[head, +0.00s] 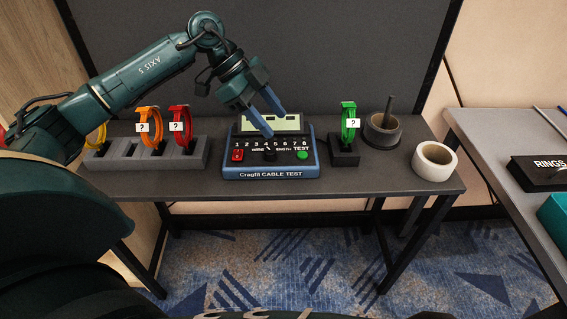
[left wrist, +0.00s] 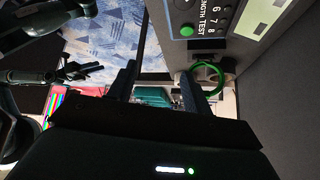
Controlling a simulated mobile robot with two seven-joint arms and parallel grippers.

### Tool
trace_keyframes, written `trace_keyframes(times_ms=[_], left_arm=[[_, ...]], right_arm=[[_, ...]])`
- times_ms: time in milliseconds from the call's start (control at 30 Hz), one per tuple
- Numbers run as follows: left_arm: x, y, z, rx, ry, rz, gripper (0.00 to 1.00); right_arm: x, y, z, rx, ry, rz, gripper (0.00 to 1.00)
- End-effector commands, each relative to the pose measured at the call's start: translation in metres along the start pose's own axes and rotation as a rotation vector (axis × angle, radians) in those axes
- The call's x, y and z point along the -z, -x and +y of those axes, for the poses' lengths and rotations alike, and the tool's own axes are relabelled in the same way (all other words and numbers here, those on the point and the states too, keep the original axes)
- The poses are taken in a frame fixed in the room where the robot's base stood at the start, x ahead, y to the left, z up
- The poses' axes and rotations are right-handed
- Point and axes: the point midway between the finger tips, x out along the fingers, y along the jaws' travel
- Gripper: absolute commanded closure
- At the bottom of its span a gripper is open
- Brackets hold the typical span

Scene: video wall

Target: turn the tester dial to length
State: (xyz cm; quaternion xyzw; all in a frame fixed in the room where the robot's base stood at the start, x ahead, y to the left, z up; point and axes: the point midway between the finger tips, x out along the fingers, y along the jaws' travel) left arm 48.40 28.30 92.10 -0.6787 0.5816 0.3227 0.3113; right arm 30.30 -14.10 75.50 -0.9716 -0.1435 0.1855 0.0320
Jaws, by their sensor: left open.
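The blue and black Cragfil cable tester (head: 270,172) stands on the dark table, with a display, numbers 1 to 8, a red switch at left and a green TEST button (head: 302,155) at right. Its small black dial (head: 270,155) sits between them, by small labels; its pointing is too small to tell. My left gripper (head: 276,122) is open and empty, above the tester in front of the display, its fingertips apart from the dial. In the left wrist view the tester (left wrist: 215,42) is at top right, beyond the fingers. Dark jointed parts at left there look like my right gripper (left wrist: 80,71).
A grey rack (head: 125,158) left of the tester holds yellow, orange and red cable rings. A green ring (head: 348,122) stands on a black block at right, near a dark round holder (head: 382,132) and a tape roll (head: 434,161). A second table (head: 500,150) is further right.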

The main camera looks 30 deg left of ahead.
Motion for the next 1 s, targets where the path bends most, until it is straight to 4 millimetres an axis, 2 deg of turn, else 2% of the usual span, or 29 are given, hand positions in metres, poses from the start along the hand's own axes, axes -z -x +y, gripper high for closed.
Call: trace_keyframes(times_ms=[33, 100, 200, 267, 367, 467, 800, 1000], left_arm=[[-0.020, 0.019, -0.006, 0.030, 0.067, -0.089, 0.50], [-0.037, 0.039, -0.008, 0.056, 0.149, -0.176, 0.50], [-0.050, 0.056, -0.009, 0.078, 0.221, -0.242, 0.50], [-0.054, 0.058, -0.008, 0.082, 0.239, -0.257, 0.50], [-0.057, 0.049, -0.009, 0.080, 0.243, -0.260, 0.50], [-0.060, 0.032, -0.009, 0.078, 0.240, -0.257, 0.50], [-0.078, -0.036, -0.013, 0.078, 0.239, -0.254, 0.50], [-0.084, -0.060, -0.014, 0.079, 0.238, -0.255, 0.50]], right_arm=[[-0.005, -0.002, 0.001, 0.001, -0.002, 0.008, 0.64], [-0.005, -0.001, 0.001, 0.002, -0.004, 0.015, 0.64], [-0.004, -0.001, 0.001, 0.003, -0.006, 0.021, 0.64], [-0.004, 0.000, 0.001, 0.003, -0.006, 0.023, 0.64], [-0.003, 0.000, 0.001, 0.002, -0.005, 0.027, 0.64], [-0.003, 0.001, 0.002, 0.000, -0.003, 0.034, 0.64], [-0.002, 0.005, 0.004, -0.006, 0.005, 0.059, 0.64], [-0.001, 0.006, 0.004, -0.009, 0.009, 0.069, 0.64]])
